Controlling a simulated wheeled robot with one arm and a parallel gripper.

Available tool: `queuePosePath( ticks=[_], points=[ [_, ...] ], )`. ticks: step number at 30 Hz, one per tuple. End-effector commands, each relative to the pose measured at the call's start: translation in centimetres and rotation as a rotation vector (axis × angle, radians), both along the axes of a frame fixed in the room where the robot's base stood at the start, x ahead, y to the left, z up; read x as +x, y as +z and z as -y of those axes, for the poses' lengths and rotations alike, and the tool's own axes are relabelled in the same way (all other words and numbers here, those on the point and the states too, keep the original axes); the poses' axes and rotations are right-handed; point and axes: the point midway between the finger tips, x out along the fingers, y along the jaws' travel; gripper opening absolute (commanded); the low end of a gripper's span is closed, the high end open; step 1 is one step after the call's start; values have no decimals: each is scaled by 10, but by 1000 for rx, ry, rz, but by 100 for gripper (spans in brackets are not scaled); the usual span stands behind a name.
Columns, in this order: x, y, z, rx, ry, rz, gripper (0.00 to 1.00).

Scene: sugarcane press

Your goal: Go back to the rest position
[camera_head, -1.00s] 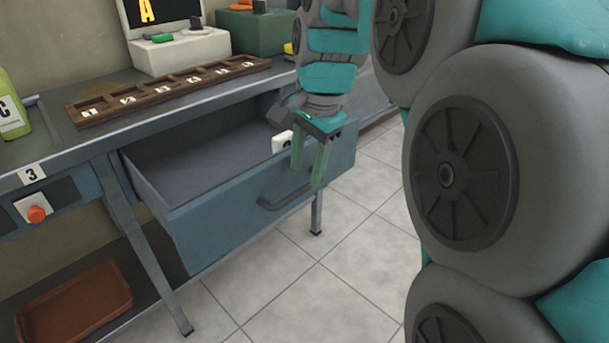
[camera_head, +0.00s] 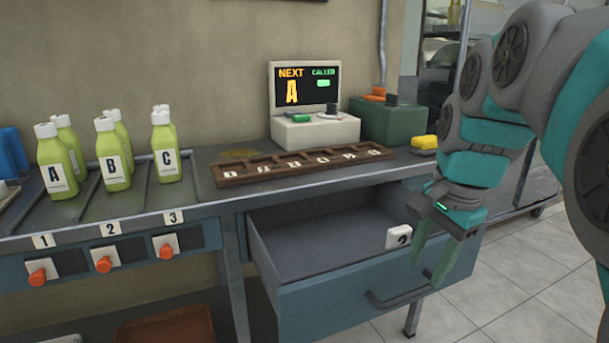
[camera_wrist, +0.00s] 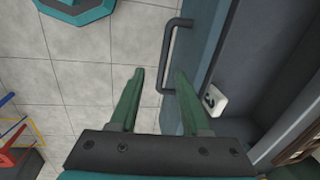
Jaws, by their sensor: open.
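My gripper (camera_head: 434,262) is open and empty, its green fingers pointing down at the front of the open drawer in the head view. In the wrist view my gripper (camera_wrist: 155,75) has its two fingers apart beside the drawer handle (camera_wrist: 174,55), with nothing between them. The drawer (camera_head: 350,300) stands pulled out under the counter. Its dark handle (camera_head: 398,298) is on the front panel, close to the fingers. A white numbered tag (camera_head: 399,236) is inside the drawer at its right; it also shows in the wrist view (camera_wrist: 212,101).
On the counter are several green bottles (camera_head: 112,158), a wooden slotted tray (camera_head: 232,177), a screen (camera_head: 306,88) reading NEXT A, and a green box (camera_head: 393,122). Orange buttons (camera_head: 103,264) line the counter front. Tiled floor (camera_head: 535,285) is clear at the right.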

Motion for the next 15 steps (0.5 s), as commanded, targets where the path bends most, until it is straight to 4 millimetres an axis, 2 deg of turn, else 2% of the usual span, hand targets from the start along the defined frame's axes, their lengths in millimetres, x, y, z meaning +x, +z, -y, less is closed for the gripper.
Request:
queuePosePath(
  ticks=[8, 15],
  points=[
    [-57, -70, -44, -42, 441, -101, 47],
    [-127, -136, -70, -57, 876, -185, 47]
  ],
)
